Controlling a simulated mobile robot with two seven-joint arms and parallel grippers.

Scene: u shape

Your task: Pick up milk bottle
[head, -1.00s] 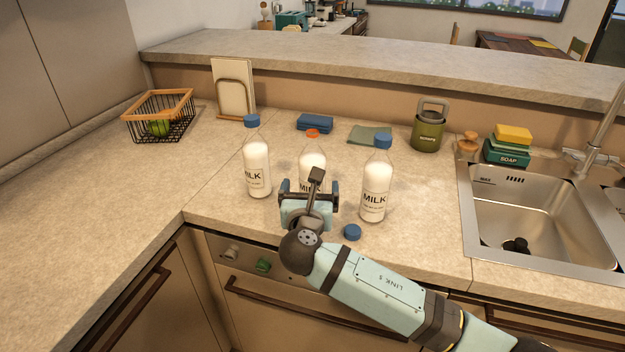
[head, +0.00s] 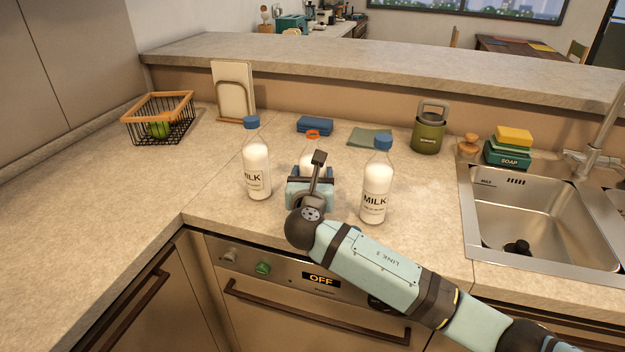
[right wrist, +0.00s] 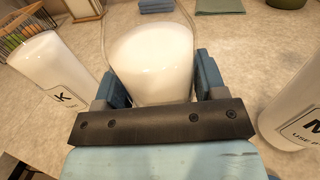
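Three clear milk bottles stand upright on the counter. The left bottle (head: 257,170) and the right bottle (head: 375,190) have blue caps. The middle bottle (head: 307,160) has an orange-red rim, and its lower part is hidden by my right gripper (head: 311,182). In the right wrist view, the middle bottle's white body (right wrist: 152,60) lies between the two fingers of my right gripper (right wrist: 160,82), one on each side. No clear gap shows, but I cannot tell whether they press on it. The bottle appears to rest on the counter. My left gripper is not in view.
The left and right bottles stand close on either side of my right gripper. A wire basket (head: 158,118) is at left, the sink (head: 535,215) at right.

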